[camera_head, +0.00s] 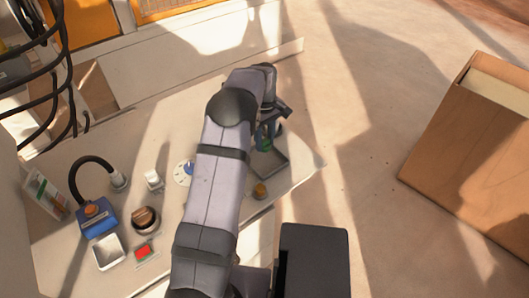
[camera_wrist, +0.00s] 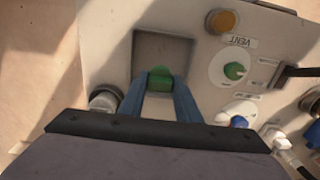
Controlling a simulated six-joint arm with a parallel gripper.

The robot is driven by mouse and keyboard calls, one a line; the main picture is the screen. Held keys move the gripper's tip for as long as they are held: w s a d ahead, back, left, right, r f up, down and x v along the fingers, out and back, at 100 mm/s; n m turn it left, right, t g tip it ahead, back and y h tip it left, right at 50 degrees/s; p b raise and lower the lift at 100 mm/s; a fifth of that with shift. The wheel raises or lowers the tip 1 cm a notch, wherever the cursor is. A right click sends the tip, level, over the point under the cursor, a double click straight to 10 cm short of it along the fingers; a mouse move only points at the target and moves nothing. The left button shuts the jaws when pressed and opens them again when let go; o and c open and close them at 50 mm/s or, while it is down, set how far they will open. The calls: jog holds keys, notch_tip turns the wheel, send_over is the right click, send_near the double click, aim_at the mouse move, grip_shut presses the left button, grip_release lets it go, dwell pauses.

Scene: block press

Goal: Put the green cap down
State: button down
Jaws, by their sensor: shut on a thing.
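The green cap (camera_wrist: 161,79) is between the two blue fingers of my gripper (camera_wrist: 160,84) in the wrist view. My gripper is shut on it, over the near edge of a square grey tray (camera_wrist: 163,46). In the head view the gripper (camera_head: 266,136) is at the far end of my arm, partly hidden by it, above the grey tray (camera_head: 278,164). A bit of green shows between the fingers there. Whether the cap touches the tray is hard to tell.
An orange knob (camera_wrist: 221,20) stands beside the tray. A green knob on a white dial (camera_wrist: 234,70) and a blue knob (camera_wrist: 239,121) are to the right. In the head view, a blue box (camera_head: 97,218) with a hose, a white tray (camera_head: 109,251) and a red button (camera_head: 143,251) stand at left.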

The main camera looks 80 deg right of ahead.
aim_at(265, 160)
jog(key=shift+f+p, duration=0.4)
jog(key=shift+f, duration=2.45)
jog(key=shift+f+b, duration=0.3)
jog(key=shift+f, duration=0.25)
jog(key=c, duration=1.3)
grip_release()
jog(key=shift+c, duration=0.2)
jog(key=shift+r, duration=0.15)
jog(key=shift+r+p, duration=0.3)
jog(key=shift+r, duration=0.35)
notch_tip(265, 160, up, 12)
jog(key=shift+f+b, duration=0.2)
jog(key=shift+b, duration=0.7)
